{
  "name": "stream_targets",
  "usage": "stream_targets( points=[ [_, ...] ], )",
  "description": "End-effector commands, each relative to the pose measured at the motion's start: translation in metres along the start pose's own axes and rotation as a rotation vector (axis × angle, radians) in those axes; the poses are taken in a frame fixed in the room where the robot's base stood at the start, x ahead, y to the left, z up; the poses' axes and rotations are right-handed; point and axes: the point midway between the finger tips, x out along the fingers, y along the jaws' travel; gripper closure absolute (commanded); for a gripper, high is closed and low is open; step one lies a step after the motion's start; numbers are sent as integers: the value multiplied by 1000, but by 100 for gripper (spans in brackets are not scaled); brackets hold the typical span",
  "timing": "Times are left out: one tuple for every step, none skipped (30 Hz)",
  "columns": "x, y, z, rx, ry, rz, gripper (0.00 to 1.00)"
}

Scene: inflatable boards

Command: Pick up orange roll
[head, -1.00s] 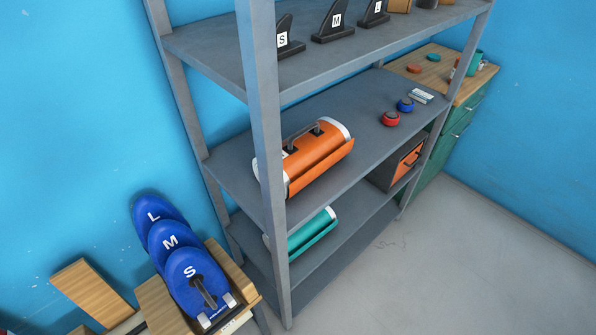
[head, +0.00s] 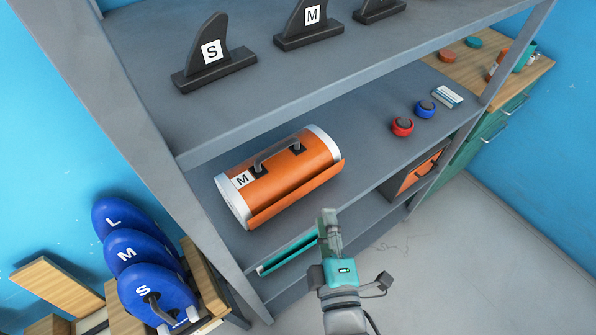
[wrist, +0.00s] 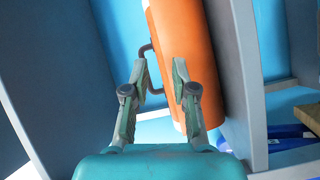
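The orange roll (head: 285,180) lies on the middle shelf, with white ends, a grey handle (head: 277,151) on top and an M label. My gripper (head: 328,215) is in front of the shelf, at the lower right of the roll in the head view. In the wrist view the roll (wrist: 187,50) and its handle (wrist: 150,68) are beyond my gripper (wrist: 160,75), whose two fingers are spread apart with nothing held between them. The roll's far end is cut off at the top of the wrist view.
A teal roll (head: 287,254) lies on the shelf below, partly hidden. Red (head: 402,127) and blue (head: 425,109) round items sit right of the orange roll. Fins (head: 213,58) stand on the shelf above. The front left post (head: 150,150) is close. Blue boards (head: 150,290) stand at left.

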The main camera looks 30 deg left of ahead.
Motion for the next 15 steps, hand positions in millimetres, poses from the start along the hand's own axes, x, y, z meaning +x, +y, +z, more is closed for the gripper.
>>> stream_targets(
  points=[
    [13,10,-18,-48,32,10,73],
    [18,14,-27,-77,46,12,73],
    [25,20,-37,-111,62,15,73],
    [29,23,-44,-135,73,17,73],
    [32,26,-50,-155,82,19,73],
    [36,29,-57,-179,92,21,73],
    [38,32,-62,-194,100,24,73],
    [40,34,-66,-206,105,25,73],
    [42,36,-70,-221,110,26,73],
    [44,37,-72,-228,113,27,73],
    [46,38,-74,-233,116,27,73],
    [48,38,-76,-239,118,28,73],
    [51,39,-77,-242,119,29,73],
    [54,39,-78,-243,119,30,73],
    [59,39,-78,-243,119,29,73]
  ],
)
